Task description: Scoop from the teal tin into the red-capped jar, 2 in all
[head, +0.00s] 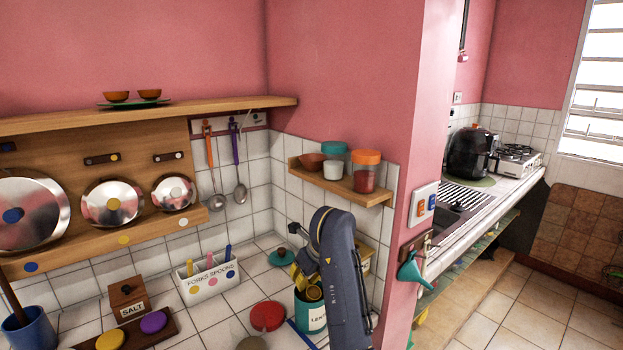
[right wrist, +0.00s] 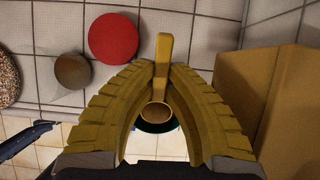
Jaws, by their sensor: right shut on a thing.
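The teal tin (head: 312,321), with a white label, stands on the tiled counter. My right gripper (head: 303,280) is above it, shut on a yellow scoop (right wrist: 163,55). In the right wrist view the scoop's round bowl looks brownish inside and lies over the tin's dark mouth (right wrist: 158,127); how deep it sits is hidden. A flat red round cap (head: 267,316) lies on the counter left of the tin; it also shows in the right wrist view (right wrist: 113,38). My left gripper is not in view.
A teal knobbed lid (head: 281,257) lies behind the tin. A brown disc (head: 250,343) is near the red cap. A fork-and-spoon box (head: 209,282) and salt box (head: 127,299) stand left. The wall shelf (head: 340,187) holds a bowl and orange- and teal-capped jars.

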